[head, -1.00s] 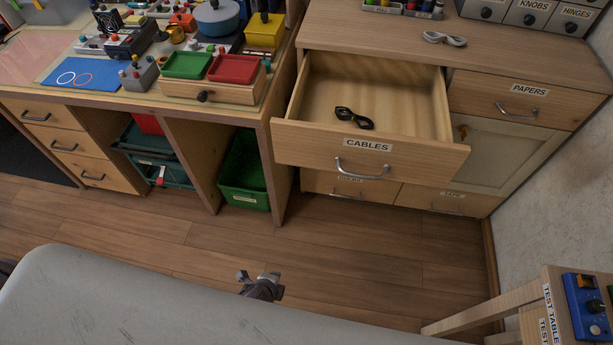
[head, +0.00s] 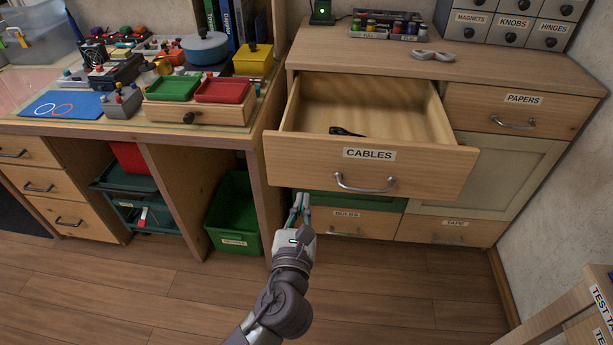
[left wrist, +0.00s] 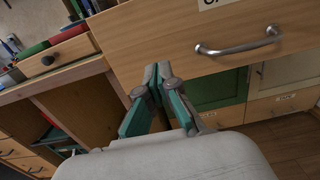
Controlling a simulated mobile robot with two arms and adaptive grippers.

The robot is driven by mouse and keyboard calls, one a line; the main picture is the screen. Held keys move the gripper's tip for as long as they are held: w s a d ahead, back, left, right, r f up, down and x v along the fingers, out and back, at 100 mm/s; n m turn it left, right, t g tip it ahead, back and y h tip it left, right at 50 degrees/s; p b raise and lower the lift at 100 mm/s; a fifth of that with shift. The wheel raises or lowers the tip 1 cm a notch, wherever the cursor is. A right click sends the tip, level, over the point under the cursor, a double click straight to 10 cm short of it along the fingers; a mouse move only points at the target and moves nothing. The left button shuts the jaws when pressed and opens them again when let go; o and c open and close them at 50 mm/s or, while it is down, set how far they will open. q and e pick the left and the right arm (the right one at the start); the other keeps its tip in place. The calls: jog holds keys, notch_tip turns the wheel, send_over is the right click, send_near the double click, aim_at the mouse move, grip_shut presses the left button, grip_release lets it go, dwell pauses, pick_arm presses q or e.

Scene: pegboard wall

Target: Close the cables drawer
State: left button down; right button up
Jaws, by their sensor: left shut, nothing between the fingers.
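The cables drawer (head: 290,163) is pulled out of the wooden cabinet, with a metal bar handle (head: 364,184) and a CABLES label on its front. A black cable (head: 347,132) lies inside, partly hidden by the front panel. My left gripper (head: 301,200) is shut and empty, just below the drawer front's lower left part, left of the handle. In the left wrist view, the gripper (left wrist: 158,72) overlaps the lower part of the drawer front (left wrist: 165,35), with the handle (left wrist: 238,46) to its right. I cannot tell whether it touches the panel. My right gripper is out of view.
The closed papers drawer (head: 515,110) is to the right. A workbench (head: 150,131) with a green bin (head: 235,215) stands left. A wooden stand (head: 560,318) is at lower right. The floor between is clear.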

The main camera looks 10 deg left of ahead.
aim_at(308, 166)
pick_arm(q)
jog(key=w+b, duration=0.1)
jog(key=w, duration=0.6)
jog(key=shift+w+f, duration=0.1)
jog(key=shift+w, duration=0.8)
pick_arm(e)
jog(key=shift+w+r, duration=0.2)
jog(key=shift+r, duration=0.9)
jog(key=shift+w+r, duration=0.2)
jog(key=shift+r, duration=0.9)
